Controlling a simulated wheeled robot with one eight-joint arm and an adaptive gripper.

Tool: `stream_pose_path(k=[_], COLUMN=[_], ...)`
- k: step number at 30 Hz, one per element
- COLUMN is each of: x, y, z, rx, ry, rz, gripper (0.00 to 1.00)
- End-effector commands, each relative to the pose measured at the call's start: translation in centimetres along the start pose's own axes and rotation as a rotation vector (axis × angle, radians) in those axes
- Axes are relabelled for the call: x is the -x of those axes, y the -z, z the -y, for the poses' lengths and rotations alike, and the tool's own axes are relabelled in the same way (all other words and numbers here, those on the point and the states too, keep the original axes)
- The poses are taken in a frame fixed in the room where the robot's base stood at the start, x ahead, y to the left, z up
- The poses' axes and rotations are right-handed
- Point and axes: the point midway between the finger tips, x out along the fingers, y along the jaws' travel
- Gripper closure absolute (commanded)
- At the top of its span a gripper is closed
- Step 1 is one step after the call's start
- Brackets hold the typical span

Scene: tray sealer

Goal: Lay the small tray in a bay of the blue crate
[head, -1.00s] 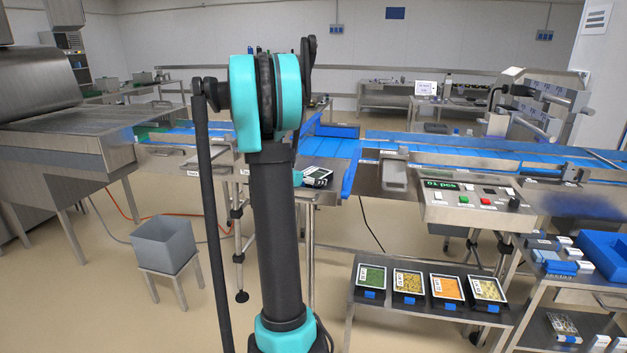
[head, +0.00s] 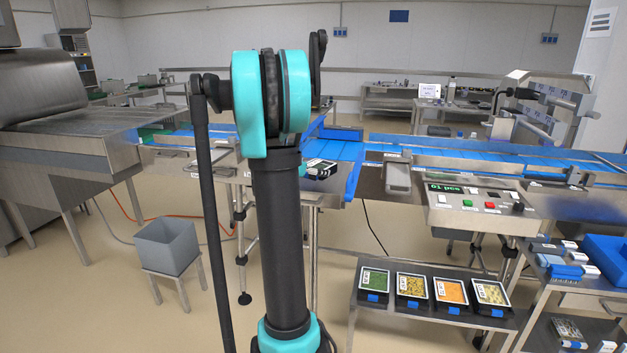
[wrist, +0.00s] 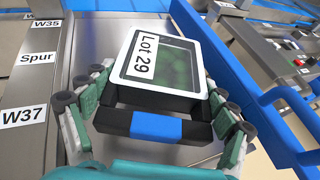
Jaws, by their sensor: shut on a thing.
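The small tray (wrist: 160,122) is black with a white rim, a clear lid over green contents and a "Lot 29" label; a blue block marks its near side. My gripper (wrist: 158,100) is shut on it, a finger on each side, in the wrist view. In the head view the tray (head: 322,168) shows just right of my arm, over the end of the steel table; most of the gripper is hidden behind the arm. Whether the tray touches the steel below is unclear. The blue crate (head: 606,260) stands at the right edge, partly cut off; its bays are hard to make out.
A low shelf (head: 362,312) holds several similar trays of coloured contents. A control panel (head: 482,204) and blue conveyor (head: 470,155) lie between the tray and the crate. A blue rail (wrist: 265,100) runs close right of the gripper. A grey bin (head: 167,246) stands left.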

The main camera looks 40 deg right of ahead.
Motion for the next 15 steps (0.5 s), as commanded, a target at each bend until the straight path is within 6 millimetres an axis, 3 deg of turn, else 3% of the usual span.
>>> stream_pose_path(k=[9, 15], x=[3.4, 5.0], y=[-8.2, -11.9], z=[0.0, 0.1], rx=[0.0, 0.0], ry=[0.0, 0.0], rz=[0.0, 0.0], gripper=[0.52, 0.52])
